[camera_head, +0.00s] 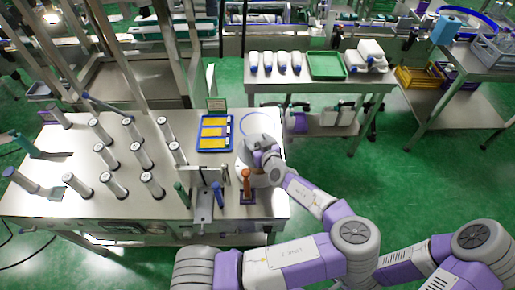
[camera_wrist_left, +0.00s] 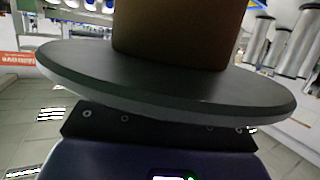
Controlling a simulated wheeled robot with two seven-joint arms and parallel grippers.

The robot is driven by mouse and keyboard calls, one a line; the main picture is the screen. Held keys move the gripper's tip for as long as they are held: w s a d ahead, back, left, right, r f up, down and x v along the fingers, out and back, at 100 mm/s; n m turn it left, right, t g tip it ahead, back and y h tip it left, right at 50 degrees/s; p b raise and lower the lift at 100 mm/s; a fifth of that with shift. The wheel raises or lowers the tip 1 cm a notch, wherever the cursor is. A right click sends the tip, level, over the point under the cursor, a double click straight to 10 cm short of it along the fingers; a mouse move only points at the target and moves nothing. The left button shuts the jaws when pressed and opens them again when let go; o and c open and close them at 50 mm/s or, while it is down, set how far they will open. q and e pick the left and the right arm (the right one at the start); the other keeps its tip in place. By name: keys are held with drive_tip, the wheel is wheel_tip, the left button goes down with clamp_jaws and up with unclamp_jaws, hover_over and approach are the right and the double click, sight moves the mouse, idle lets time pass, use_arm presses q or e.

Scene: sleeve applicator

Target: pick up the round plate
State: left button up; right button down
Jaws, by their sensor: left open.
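The round plate (camera_head: 257,124) looks like a pale disc with a thin blue rim, lying flat near the right end of the metal table. My left gripper (camera_head: 251,153) is over the table, just to the near side of the plate, open and empty as far as I can see. Its grey hand overlaps the plate's near edge in the head view, and I cannot tell whether they touch. In the left wrist view a dark grey disc and a brown block fill the middle; the fingertips do not show there. My right gripper is out of view.
A blue tray (camera_head: 232,133) with yellow pieces lies left of the plate. Several metal cylinders (camera_head: 132,130) stand on the left half. An orange-handled tool (camera_head: 246,184) and a blue-handled one (camera_head: 218,193) stand close below the gripper. A side table (camera_head: 300,86) holds bottles and a green tray (camera_head: 327,65).

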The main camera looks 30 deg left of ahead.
use_arm(q)
drive_tip(key=c, duration=1.2)
